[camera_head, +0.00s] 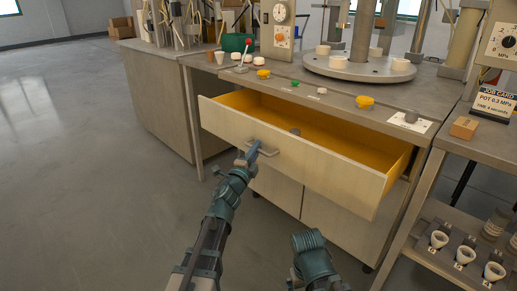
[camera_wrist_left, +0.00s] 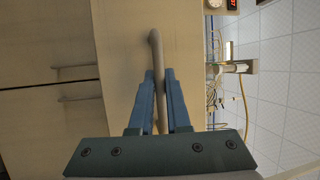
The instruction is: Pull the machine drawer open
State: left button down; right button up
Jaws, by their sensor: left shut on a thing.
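The machine drawer (camera_head: 290,155) stands pulled out from the bench, with its yellow inside showing. My left gripper (camera_head: 250,153) is at the left part of the handle. In the left wrist view, the blue fingers (camera_wrist_left: 161,90) are shut on the handle bar (camera_wrist_left: 155,50), one on each side. My right arm shows at the bottom centre, but its fingertips cannot be made out.
The bench top (camera_head: 330,98) above the drawer holds yellow and green buttons and a round turntable (camera_head: 360,68). A shelf cart (camera_head: 430,255) with white bulb sockets stands at right. A job card (camera_head: 496,101) stands above it. The floor at left is clear.

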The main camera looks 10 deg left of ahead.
pick_arm(q)
jog(key=c, duration=0.9)
grip_release()
